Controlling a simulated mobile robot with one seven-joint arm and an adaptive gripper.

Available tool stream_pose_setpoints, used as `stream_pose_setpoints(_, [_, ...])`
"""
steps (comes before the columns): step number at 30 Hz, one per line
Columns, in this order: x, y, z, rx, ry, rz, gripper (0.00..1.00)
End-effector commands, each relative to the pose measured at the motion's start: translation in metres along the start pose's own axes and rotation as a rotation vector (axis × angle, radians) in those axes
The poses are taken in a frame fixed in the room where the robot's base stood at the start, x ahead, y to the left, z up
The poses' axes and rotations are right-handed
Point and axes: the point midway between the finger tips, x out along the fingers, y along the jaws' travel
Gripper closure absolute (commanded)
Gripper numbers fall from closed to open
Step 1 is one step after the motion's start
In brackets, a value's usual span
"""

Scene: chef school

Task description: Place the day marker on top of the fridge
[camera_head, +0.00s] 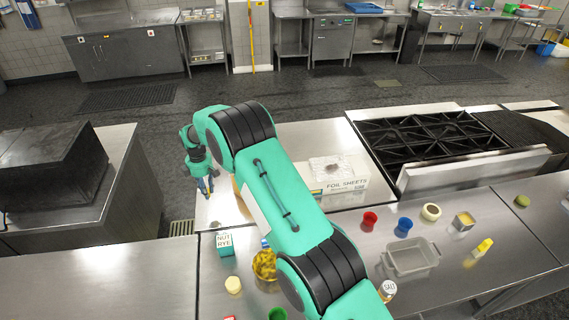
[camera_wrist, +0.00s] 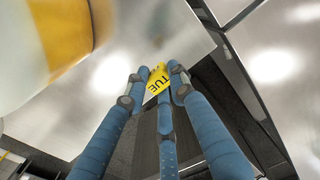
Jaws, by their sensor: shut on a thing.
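The day marker (camera_wrist: 158,80) is a small yellow piece lettered "TUE", seen in the wrist view between my blue fingertips. My gripper (camera_wrist: 158,78) is shut on it. In the head view my gripper (camera_head: 206,186) hangs over the left end of the steel counter, left of the foil sheets box; the marker cannot be made out there. I cannot tell for sure which unit is the fridge; no appliance in view is clearly one.
A white-and-yellow container (camera_wrist: 45,45) is very close at the wrist view's left. The counter holds a foil sheets box (camera_head: 345,190), a nut rye box (camera_head: 225,244), red (camera_head: 369,221) and blue (camera_head: 403,227) cups, and a grey tray (camera_head: 409,260). A stove (camera_head: 430,140) stands beyond.

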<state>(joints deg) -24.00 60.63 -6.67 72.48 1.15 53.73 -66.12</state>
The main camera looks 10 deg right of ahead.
Motion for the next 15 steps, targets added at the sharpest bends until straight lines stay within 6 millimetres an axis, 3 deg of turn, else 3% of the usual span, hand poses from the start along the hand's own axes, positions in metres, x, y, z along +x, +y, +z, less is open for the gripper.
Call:
stream_pose_setpoints(8, [0.004,0.000,0.001,0.000,-0.001,-0.001,0.97])
stream_pose_setpoints(15, [0.031,-0.001,0.001,0.001,-0.001,-0.003,0.97])
